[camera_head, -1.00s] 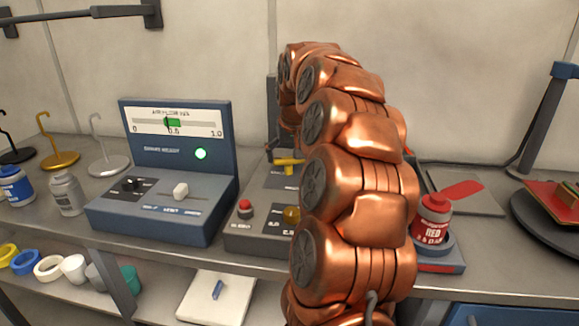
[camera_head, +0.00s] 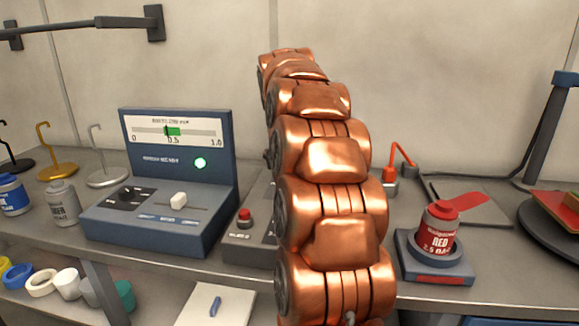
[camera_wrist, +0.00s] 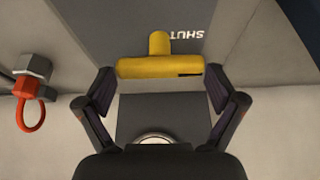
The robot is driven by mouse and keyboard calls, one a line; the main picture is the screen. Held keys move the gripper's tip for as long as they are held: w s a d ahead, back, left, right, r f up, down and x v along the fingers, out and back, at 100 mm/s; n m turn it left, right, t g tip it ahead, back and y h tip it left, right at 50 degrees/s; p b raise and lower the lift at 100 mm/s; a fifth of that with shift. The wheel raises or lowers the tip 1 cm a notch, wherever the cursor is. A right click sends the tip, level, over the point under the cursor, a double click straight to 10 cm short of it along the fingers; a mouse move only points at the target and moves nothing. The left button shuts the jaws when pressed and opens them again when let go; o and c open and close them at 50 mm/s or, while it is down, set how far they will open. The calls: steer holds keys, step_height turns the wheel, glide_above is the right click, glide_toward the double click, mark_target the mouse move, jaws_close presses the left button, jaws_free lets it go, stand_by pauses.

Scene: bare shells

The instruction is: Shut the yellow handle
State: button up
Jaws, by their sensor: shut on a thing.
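The yellow handle (camera_wrist: 160,67) is a T-shaped bar on a short stem, seen in the wrist view against a grey panel (camera_wrist: 120,38) with the upside-down word SHUT beside the stem. My gripper (camera_wrist: 160,88) has one finger at each end of the crossbar and is shut on it. In the head view my copper-coloured arm hides both the handle and my gripper.
A blue gauge box (camera_head: 160,215) with a lit green lamp stands left of my arm. A red button (camera_head: 245,216) is close beside the arm. A red can (camera_head: 437,228) on a stand and an orange hook (camera_head: 402,153) are to the right.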

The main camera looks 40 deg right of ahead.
steer(key=o, duration=0.8)
steer(key=v, duration=1.2)
steer(key=shift+a+f, duration=0.1)
